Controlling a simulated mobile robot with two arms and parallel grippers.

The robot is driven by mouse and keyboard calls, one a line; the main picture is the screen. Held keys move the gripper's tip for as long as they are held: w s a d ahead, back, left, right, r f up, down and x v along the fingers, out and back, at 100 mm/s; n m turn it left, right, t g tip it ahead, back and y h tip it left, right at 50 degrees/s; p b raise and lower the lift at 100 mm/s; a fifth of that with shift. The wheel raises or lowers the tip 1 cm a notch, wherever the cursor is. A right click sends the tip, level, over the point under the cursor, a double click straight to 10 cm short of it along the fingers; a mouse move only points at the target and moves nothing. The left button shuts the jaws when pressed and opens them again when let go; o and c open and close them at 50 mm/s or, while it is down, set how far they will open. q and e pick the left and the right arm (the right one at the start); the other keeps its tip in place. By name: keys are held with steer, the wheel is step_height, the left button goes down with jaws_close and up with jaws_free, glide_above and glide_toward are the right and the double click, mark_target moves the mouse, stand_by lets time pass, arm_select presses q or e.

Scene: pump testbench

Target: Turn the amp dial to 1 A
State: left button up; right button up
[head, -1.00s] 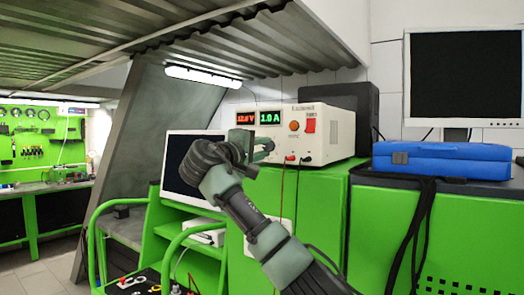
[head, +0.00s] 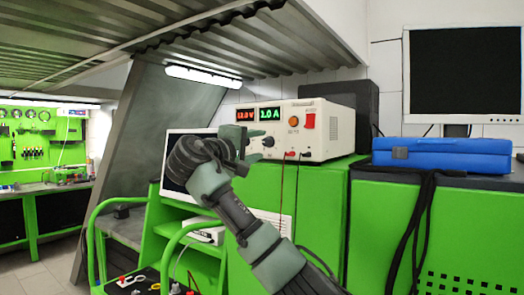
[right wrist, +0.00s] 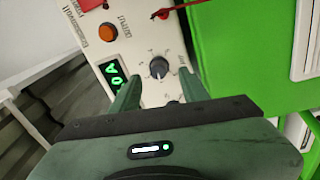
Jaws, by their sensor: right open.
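The cream power supply (head: 317,127) stands on a green cabinet, with a red volt display (head: 245,115) and a green amp display (head: 269,114). The amp display ends in ".0A"; its first digit is too small to read surely. In the right wrist view, a dark dial (right wrist: 158,68) with a pale pointer line and scale marks sits on the panel. My right gripper (head: 254,147) is open in front of the panel. In the right wrist view its fingers (right wrist: 158,92) stand either side below the dial, apart from it. My left gripper is out of view.
An orange button (head: 293,121) and a red switch (head: 309,121) are right of the displays. Red and black leads (head: 297,185) hang from the panel's lower sockets. A blue case (head: 440,155) lies on the right cabinet. A green-railed trolley (head: 100,240) stands at lower left.

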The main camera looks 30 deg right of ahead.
steer(key=shift+b+v, duration=0.6)
steer(key=shift+v, duration=1.6)
